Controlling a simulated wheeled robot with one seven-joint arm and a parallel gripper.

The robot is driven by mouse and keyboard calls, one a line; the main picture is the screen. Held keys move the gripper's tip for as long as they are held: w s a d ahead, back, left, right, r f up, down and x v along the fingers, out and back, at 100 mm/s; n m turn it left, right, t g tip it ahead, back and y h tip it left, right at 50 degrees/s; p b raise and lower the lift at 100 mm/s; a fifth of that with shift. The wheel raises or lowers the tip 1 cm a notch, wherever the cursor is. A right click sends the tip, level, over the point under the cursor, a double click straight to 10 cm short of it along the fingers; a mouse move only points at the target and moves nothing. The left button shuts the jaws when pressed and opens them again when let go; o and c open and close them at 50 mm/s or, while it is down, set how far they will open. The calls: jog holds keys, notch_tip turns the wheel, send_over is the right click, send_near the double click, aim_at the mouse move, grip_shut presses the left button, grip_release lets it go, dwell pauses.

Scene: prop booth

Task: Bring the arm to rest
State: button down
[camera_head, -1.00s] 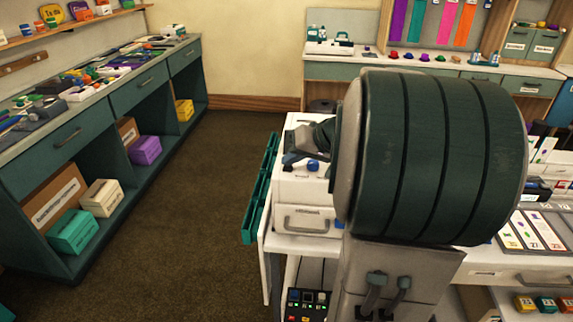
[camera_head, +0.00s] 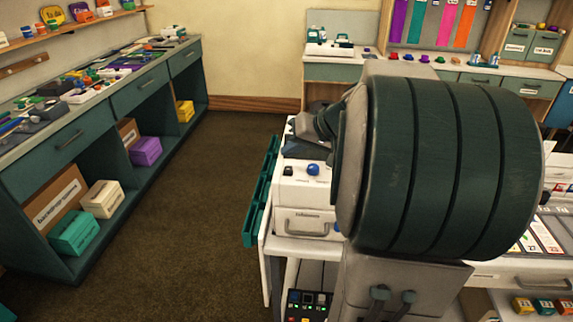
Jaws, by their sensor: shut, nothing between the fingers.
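My arm (camera_head: 450,165) fills the right middle of the head view as a large dark green, ribbed cylinder above a grey link. A dark grey part (camera_head: 308,140) shows at its left edge, over the white unit; I cannot tell whether it belongs to my arm. No gripper fingers can be made out. The arm hides much of the white workbench behind it.
A white unit (camera_head: 305,195) with a blue knob stands left of my arm, a teal rack (camera_head: 262,190) on its side. A green counter (camera_head: 90,100) with clutter runs along the left. Brown floor (camera_head: 185,220) between them is clear. A back bench (camera_head: 430,70) holds small items.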

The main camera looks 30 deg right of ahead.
jog(key=shift+r+p, duration=0.4)
jog(key=shift+r, duration=0.9)
